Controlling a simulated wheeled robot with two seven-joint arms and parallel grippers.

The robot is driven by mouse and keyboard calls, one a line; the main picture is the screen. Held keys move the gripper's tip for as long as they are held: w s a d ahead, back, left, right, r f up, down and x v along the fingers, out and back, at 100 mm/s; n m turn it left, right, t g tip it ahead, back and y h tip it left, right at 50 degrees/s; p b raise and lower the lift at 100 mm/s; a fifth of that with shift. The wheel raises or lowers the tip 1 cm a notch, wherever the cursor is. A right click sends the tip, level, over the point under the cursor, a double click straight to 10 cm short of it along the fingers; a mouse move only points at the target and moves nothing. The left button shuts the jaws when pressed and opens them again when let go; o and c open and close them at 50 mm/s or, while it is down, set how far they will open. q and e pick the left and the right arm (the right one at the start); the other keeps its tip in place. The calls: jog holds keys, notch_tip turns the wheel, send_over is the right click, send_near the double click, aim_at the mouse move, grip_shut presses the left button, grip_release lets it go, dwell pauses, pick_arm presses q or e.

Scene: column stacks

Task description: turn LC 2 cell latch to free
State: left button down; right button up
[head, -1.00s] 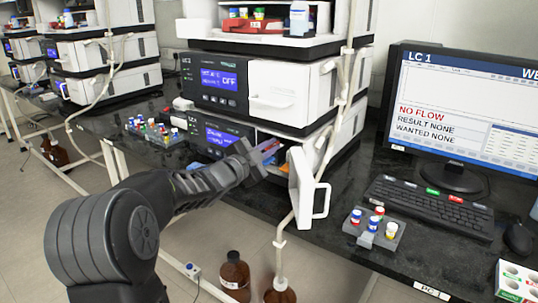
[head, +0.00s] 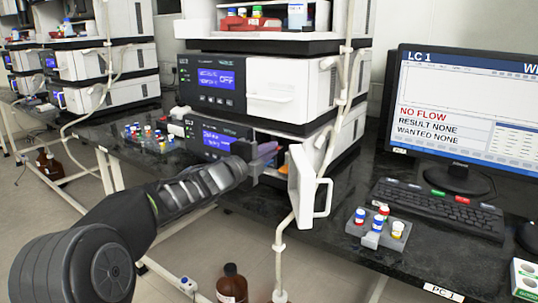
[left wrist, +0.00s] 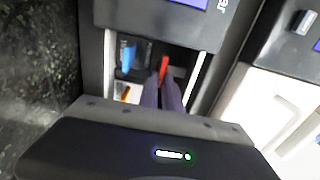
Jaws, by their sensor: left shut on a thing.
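My left gripper (head: 266,152) reaches into the open lower bay of the middle instrument stack. In the left wrist view its purple fingers (left wrist: 163,88) are close together on a small red lever (left wrist: 163,67), which looks like the cell latch. The lever's lower part is hidden between the fingers, and its exact angle is hard to tell. The white bay door (head: 303,185) stands open to the right of the gripper. My right gripper is not in view.
Inside the bay a blue part (left wrist: 127,55) and an orange part (left wrist: 122,93) sit left of the lever. A vial rack (head: 150,138) stands left of the stack. Another small rack (head: 378,232), a keyboard (head: 435,208) and a monitor (head: 465,110) are on the right.

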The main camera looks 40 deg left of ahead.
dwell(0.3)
pick_arm(q)
jog(key=c, duration=1.5)
grip_release()
jog(key=shift+c, duration=0.2)
jog(key=s+p, duration=0.1)
jog(key=s, duration=0.7)
jog(key=shift+d, duration=0.1)
